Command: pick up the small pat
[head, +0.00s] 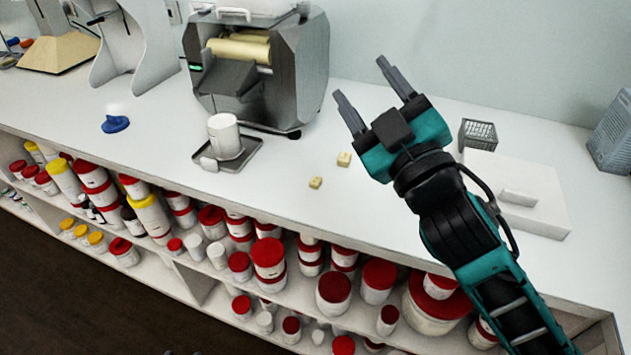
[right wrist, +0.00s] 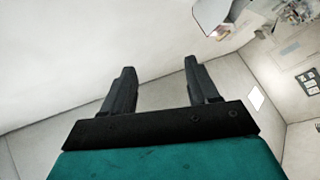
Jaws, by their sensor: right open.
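Two small yellow pats lie on the white counter in the head view. One pat (head: 344,159) is farther back and looks slightly larger. The other pat (head: 315,182) lies nearer the front edge and looks a little smaller. My right gripper (head: 366,84) is open and empty, raised above the counter, up and to the right of both pats. In the right wrist view its two fingers (right wrist: 163,85) are spread apart with nothing between them, and no pat shows there. My left gripper is not in view.
A grey mill (head: 300,70) stands behind the pats. A white cup (head: 224,133) stands on a dark tray (head: 246,157) to their left. A wire basket (head: 478,135) and a white lidded box (head: 540,195) lie right. Jars fill the shelves below.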

